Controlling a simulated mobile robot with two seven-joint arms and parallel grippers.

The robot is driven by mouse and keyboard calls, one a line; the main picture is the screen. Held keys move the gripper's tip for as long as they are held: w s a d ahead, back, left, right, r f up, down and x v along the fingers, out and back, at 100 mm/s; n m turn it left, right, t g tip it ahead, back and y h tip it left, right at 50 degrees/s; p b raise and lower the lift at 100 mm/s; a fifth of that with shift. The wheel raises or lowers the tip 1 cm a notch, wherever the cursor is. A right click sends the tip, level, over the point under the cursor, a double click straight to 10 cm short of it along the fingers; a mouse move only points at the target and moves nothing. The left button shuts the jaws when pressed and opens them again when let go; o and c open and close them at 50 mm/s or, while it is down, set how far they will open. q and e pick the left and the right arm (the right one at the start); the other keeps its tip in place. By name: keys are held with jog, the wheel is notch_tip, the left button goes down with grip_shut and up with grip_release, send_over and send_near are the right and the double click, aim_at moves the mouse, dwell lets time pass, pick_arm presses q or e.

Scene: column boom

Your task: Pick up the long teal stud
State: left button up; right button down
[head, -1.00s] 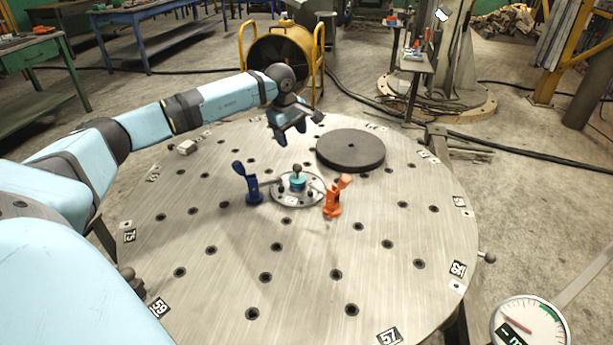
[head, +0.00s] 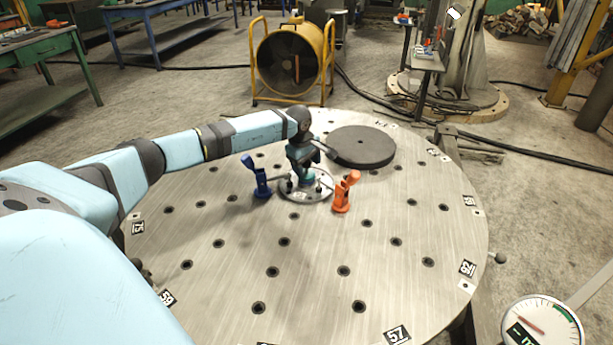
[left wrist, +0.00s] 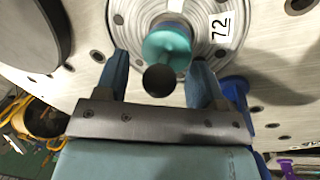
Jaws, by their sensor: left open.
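The teal stud (left wrist: 168,46) stands in a round grey metal plate (left wrist: 128,14) in the left wrist view, with a dark ball-like knob (left wrist: 159,81) on its near end. My left gripper (left wrist: 160,72) is open, one blue finger on each side of the knob. I cannot tell whether either finger touches it. In the head view my left gripper (head: 303,168) is over the round plate (head: 296,197) and mostly hides the stud (head: 308,178). My right gripper is not in view.
A blue clamp (head: 261,185) stands close left of the plate and an orange clamp (head: 342,197) close right. A dark disc (head: 361,147) lies behind. The front of the round, holed table (head: 310,250) is clear.

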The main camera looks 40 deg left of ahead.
pick_arm(q)
jog(key=shift+f, duration=0.2)
jog(key=c, duration=1)
jog(key=shift+r, duration=0.2)
notch_tip(320, 180, up, 20)
jog(key=shift+f+p, duration=0.1)
jog(key=shift+p, duration=0.65)
